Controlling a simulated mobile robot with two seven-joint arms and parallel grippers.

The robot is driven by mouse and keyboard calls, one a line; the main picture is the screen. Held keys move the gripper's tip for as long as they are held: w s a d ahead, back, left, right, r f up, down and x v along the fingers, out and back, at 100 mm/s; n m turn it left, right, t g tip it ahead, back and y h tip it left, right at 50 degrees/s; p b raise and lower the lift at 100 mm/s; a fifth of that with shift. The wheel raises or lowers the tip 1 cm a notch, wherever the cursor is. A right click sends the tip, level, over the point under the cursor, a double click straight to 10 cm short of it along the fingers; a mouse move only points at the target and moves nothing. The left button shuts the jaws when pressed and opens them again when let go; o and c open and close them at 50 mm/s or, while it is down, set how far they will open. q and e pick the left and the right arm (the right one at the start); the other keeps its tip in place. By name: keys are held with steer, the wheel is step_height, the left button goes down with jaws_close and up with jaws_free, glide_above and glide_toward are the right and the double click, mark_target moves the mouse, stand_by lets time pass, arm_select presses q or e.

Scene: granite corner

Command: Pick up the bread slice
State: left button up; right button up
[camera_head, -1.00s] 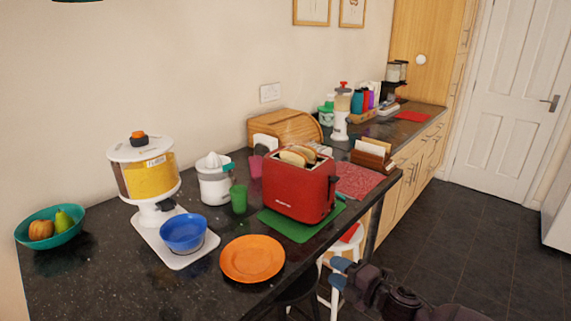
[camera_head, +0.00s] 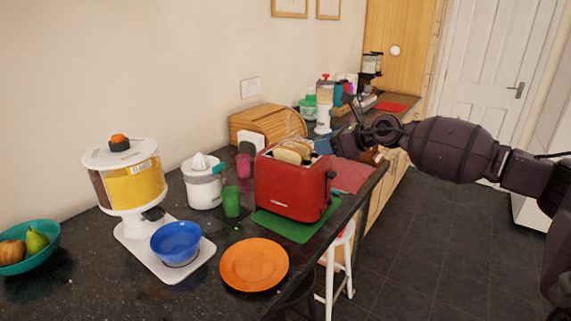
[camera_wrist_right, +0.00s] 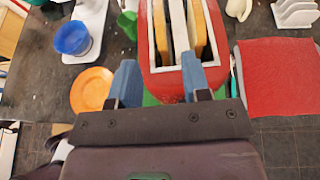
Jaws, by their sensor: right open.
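Two bread slices stand in the slots of the red toaster (camera_head: 288,190), their tops showing above it. One bread slice (camera_head: 289,154) shows in the head view; in the right wrist view, one slice (camera_wrist_right: 198,28) is in the right slot and another slice (camera_wrist_right: 161,32) in the left slot. My right gripper (camera_head: 325,143) is beside the top of the toaster in the head view. In the right wrist view its blue fingers (camera_wrist_right: 160,80) are apart and empty, at the near end of the toaster. My left gripper is not in view.
The toaster stands on a green mat (camera_head: 292,229) near the counter's front edge. An orange plate (camera_head: 254,264), blue bowl (camera_head: 176,241), green cup (camera_head: 231,202) and white juicer (camera_head: 203,184) are to its left. A wooden bread box (camera_head: 262,120) is behind it.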

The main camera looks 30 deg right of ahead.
mark_target(295, 150)
steer(key=shift+x, duration=5.1)
steer(key=shift+s+f, duration=0.1)
jaws_close()
